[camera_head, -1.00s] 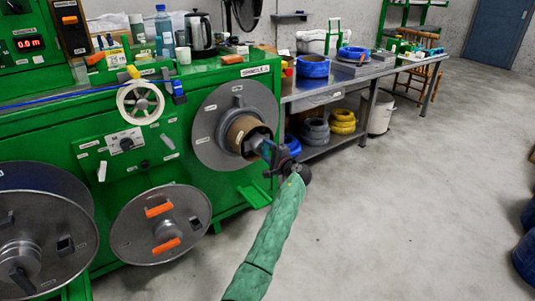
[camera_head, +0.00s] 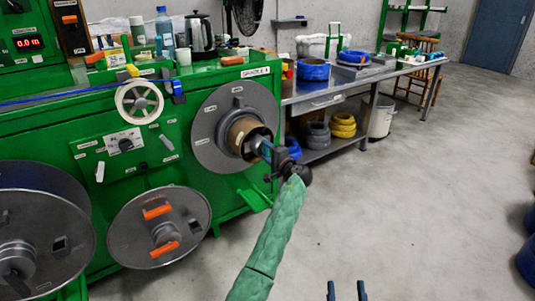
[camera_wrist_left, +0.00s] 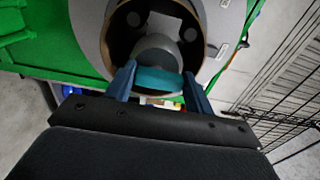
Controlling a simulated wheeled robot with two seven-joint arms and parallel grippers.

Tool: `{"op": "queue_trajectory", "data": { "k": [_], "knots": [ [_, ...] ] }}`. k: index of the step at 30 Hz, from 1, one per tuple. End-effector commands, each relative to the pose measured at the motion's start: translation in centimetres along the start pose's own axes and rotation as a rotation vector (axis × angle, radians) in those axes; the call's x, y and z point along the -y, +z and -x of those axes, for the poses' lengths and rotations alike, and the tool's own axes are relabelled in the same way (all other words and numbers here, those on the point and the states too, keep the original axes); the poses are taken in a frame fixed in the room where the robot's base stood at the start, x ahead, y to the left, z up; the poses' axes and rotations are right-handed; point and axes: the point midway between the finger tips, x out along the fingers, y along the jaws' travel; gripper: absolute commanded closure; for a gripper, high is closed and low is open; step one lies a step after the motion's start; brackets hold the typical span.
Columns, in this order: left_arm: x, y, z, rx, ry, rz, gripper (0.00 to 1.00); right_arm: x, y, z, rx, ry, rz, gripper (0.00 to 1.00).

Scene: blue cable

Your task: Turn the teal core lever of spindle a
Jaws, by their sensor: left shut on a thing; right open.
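Spindle A is the grey disc (camera_head: 207,130) on the green machine, with a brown cardboard core (camera_head: 240,133) at its middle and a sign above it. The teal core lever (camera_wrist_left: 158,80) lies across the grey hub in the left wrist view, roughly level. My left gripper (camera_head: 264,150) reaches into the core's front; in the left wrist view its blue fingers (camera_wrist_left: 160,82) are shut on the lever, one at each end. In the head view the lever is mostly hidden by the gripper. My right gripper (camera_head: 346,291) shows only two fingertips at the bottom edge, apart and empty.
A lower reel with orange handles (camera_head: 158,212) and another grey reel (camera_head: 30,245) stand to the left. A white handwheel (camera_head: 139,100) is on the machine's front. A metal workbench (camera_head: 350,75) with cable coils is behind on the right.

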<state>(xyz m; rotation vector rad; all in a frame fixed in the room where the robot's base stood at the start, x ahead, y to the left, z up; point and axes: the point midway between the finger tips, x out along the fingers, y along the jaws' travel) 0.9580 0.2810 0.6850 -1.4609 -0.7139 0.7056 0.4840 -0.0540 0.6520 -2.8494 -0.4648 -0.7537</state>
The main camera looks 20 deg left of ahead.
Motion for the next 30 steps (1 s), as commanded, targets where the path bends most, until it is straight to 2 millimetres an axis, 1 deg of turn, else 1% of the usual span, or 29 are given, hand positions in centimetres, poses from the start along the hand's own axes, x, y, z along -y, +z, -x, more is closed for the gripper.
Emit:
{"op": "queue_trajectory", "data": {
  "k": [1, 12, 13, 15, 16, 26, 30],
  "knots": [
    [-0.35, 0.05, 0.07, 0.001, 0.004, 0.000, 0.70, 0.01, -0.14, -0.03, -0.006, 0.000, 0.000, 0.45],
    [-0.35, 0.05, 0.06, 0.001, 0.004, 0.001, 0.70, -0.01, -0.32, -0.10, -0.012, -0.001, 0.001, 0.45],
    [-0.35, 0.05, 0.06, 0.001, 0.004, 0.001, 0.43, -0.01, -0.33, -0.12, -0.012, -0.001, 0.001, 0.45],
    [-0.32, 0.05, 0.05, 0.001, 0.004, 0.001, 0.30, -0.03, -0.37, -0.15, -0.013, -0.001, 0.001, 0.45],
    [-0.30, 0.05, 0.05, 0.001, 0.003, 0.001, 0.25, -0.03, -0.37, -0.16, -0.013, -0.001, 0.001, 0.45],
    [-0.11, 0.01, 0.14, 0.000, 0.002, 0.002, 0.25, -0.04, -0.33, -0.17, -0.011, -0.001, 0.001, 0.45],
    [-0.17, 0.00, 0.92, -0.001, 0.002, 0.002, 0.25, -0.03, -0.02, -0.12, 0.002, 0.000, 0.000, 0.45]
  ]
}}
